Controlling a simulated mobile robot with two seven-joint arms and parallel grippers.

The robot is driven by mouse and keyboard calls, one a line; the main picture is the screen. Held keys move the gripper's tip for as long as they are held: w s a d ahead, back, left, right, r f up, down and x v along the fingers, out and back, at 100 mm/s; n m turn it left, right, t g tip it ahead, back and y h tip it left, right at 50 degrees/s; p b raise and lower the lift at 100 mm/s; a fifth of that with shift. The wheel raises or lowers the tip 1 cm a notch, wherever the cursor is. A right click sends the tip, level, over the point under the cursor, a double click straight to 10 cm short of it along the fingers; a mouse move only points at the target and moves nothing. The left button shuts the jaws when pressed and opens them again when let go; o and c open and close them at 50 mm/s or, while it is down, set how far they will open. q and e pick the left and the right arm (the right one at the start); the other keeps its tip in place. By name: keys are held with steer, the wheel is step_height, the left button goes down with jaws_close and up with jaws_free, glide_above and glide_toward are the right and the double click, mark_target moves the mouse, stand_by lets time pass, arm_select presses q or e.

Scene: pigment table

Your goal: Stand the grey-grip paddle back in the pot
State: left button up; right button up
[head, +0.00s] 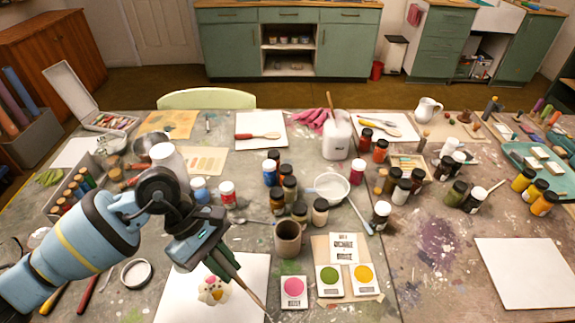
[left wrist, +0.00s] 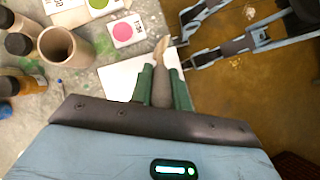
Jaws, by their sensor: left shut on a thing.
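My left gripper (head: 222,264) is shut on the grey-grip paddle (left wrist: 161,90) over the front of the table. In the left wrist view the grey grip lies between the green fingers (left wrist: 163,88), and a pale wooden end (left wrist: 162,46) sticks out beyond them. In the head view its thin end (head: 254,302) points down and right, and the fingers hide most of the grip. The brown pot (head: 288,240) stands upright to the right of the gripper, apart from the paddle. It also shows in the left wrist view (left wrist: 64,48).
Dark-lidded jars (head: 290,188) crowd behind the pot. Pigment cards with pink (head: 293,303), green and yellow spots lie in front and right of it. A white bowl (head: 331,187) stands behind right.

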arm_select(q)
steer(key=w+a+r+m+g+y, duration=0.2)
steer(key=a+r+m+y, duration=0.3)
steer(key=a+m, duration=0.4)
steer(key=shift+a+m+g+y, duration=0.35)
steer(key=shift+m+g, duration=0.45)
steer(key=shift+m, duration=0.6)
